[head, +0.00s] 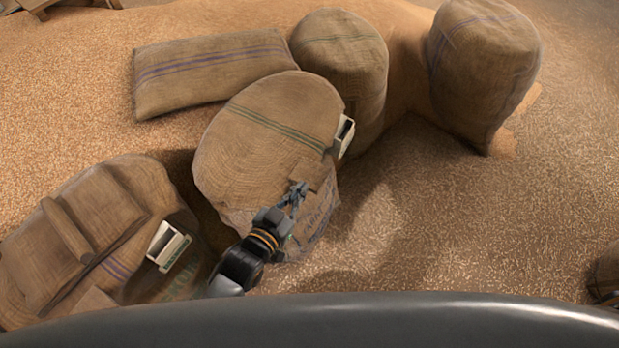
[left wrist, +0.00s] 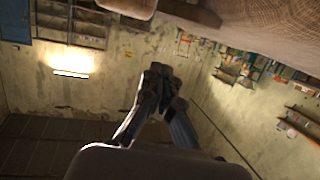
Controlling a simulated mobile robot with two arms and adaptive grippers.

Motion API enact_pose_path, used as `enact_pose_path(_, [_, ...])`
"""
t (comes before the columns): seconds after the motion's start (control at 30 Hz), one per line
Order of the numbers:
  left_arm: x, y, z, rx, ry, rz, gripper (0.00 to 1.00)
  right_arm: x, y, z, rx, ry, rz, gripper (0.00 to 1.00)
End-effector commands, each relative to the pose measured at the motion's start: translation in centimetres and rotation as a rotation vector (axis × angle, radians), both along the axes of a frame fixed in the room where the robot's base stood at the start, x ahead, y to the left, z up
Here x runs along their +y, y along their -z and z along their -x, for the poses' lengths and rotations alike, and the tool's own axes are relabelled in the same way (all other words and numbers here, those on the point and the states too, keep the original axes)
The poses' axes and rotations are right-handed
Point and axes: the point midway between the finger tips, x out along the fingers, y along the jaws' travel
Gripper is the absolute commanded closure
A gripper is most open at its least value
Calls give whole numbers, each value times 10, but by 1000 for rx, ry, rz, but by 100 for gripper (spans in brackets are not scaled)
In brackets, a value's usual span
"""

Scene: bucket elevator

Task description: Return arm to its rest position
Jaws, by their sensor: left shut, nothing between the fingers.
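My left gripper (head: 297,195) is in the head view, in front of a bulging burlap sack (head: 262,150) with a dark green stripe. Its fingers are shut and hold nothing. In the left wrist view the gripper (left wrist: 158,75) also shows with its fingertips together, with a wall behind it. I cannot tell whether it touches the sack. My right gripper is not in view.
More sacks (head: 341,75) stand or lie (head: 210,72) behind on loose grain (head: 430,220). Open grain floor lies to the right.

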Motion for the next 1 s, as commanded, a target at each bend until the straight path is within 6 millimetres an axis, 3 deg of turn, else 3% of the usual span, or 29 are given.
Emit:
enact_pose_path(0.2, [12,-6,20,-1,-1,0,100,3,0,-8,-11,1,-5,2])
enact_pose_path(0.43, [14,-8,22,-2,-1,1,100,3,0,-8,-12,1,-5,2])
enact_pose_path(0.57, [19,10,22,27,-10,-17,100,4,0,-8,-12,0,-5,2])
enact_pose_path(0.67, [32,52,25,102,-34,-61,100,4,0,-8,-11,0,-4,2])
enact_pose_path(0.77, [57,117,37,222,-72,-128,100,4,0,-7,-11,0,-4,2])
enact_pose_path(0.87, [87,184,59,360,-116,-195,100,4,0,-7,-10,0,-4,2])
enact_pose_path(1.0, [131,269,110,561,-176,-281,100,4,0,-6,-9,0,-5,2])
